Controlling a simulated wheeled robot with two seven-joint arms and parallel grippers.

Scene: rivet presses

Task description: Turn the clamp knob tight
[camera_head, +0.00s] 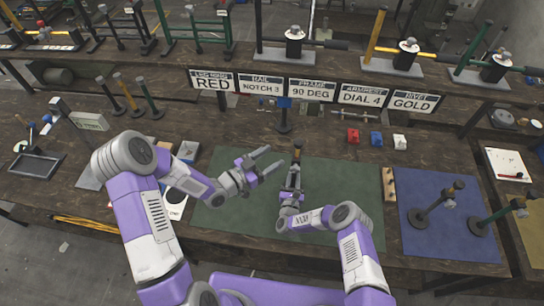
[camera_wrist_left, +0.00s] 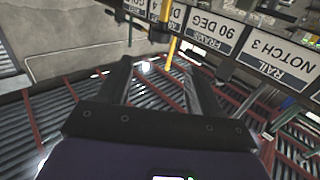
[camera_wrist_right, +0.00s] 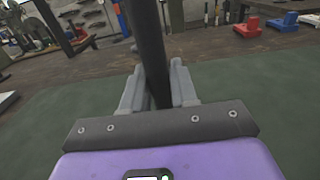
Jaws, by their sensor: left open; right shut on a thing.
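My right gripper (camera_head: 293,178) is shut on a dark post (camera_wrist_right: 150,45) above the green mat (camera_head: 345,195). In the head view the post's brownish top (camera_head: 297,150) sticks up beyond the fingers. In the right wrist view the post stands between both fingers (camera_wrist_right: 157,88) and its top is cut off. My left gripper (camera_head: 270,162) is open and empty, to the left of the held post and apart from it. In the left wrist view its fingers (camera_wrist_left: 160,85) are spread with nothing between them. I cannot make out which part is the clamp knob.
Signs (camera_head: 312,90) line the shelf edge. Red, blue and white blocks (camera_head: 376,138) sit behind the mat. A wooden holed strip (camera_head: 389,185) lies at its right edge. Two dark stands (camera_head: 420,215) are on the blue mat (camera_head: 450,240). A dark tray (camera_head: 36,165) lies far left.

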